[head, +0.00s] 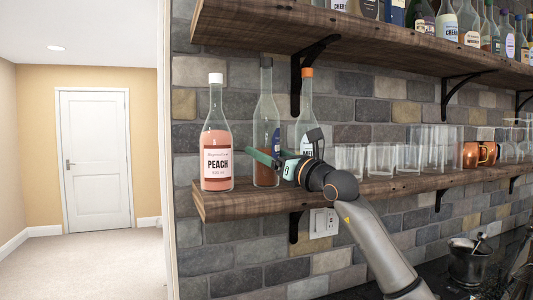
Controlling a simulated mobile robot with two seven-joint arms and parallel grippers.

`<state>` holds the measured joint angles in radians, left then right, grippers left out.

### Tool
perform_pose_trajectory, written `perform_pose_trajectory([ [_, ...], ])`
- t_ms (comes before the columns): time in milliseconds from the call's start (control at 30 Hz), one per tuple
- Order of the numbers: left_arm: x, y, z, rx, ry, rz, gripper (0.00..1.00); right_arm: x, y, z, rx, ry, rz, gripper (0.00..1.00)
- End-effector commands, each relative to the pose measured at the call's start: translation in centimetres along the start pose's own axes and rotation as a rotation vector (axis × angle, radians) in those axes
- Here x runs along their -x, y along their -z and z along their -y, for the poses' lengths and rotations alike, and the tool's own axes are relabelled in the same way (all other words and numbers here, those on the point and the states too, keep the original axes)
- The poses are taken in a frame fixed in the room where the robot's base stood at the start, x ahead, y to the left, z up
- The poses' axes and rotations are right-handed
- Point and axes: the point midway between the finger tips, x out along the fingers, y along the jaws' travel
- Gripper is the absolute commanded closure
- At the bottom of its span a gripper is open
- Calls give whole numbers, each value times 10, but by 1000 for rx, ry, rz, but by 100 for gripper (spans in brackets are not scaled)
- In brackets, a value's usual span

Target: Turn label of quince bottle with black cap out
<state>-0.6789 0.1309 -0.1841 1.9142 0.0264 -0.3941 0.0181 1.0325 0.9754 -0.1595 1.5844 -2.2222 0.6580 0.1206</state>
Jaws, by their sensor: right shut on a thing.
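The quince bottle (266,110) is clear glass with a black cap and amber-brown contents. It stands upright on the lower wooden shelf, second from the left. Only a narrow dark-blue edge of its label shows, on its right side; the rest is turned away or hidden, and I cannot read it. My right gripper (268,156) reaches in from the right at the bottle's lower body and is shut on it. A green finger crosses the bottle's front. My left gripper is not in view.
A peach bottle (216,140) with a white cap stands close on the left, near the shelf's end. An orange-capped bottle (305,105) stands close on the right, partly behind my gripper. Glasses (381,159) and copper mugs (472,154) stand further right. An upper shelf (300,30) overhangs.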

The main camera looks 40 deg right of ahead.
Motion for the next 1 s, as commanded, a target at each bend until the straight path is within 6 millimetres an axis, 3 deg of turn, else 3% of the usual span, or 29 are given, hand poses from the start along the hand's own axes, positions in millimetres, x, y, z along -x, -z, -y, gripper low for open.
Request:
perform_pose_trajectory([
  [33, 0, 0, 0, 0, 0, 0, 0, 0, 0, 0, 0, 0, 0, 48],
  [300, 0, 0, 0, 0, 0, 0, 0, 0, 0, 0, 0, 0, 0, 76],
  [1000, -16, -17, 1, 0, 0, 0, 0, 0, 1, -1, 67, 265, 0, 77],
])
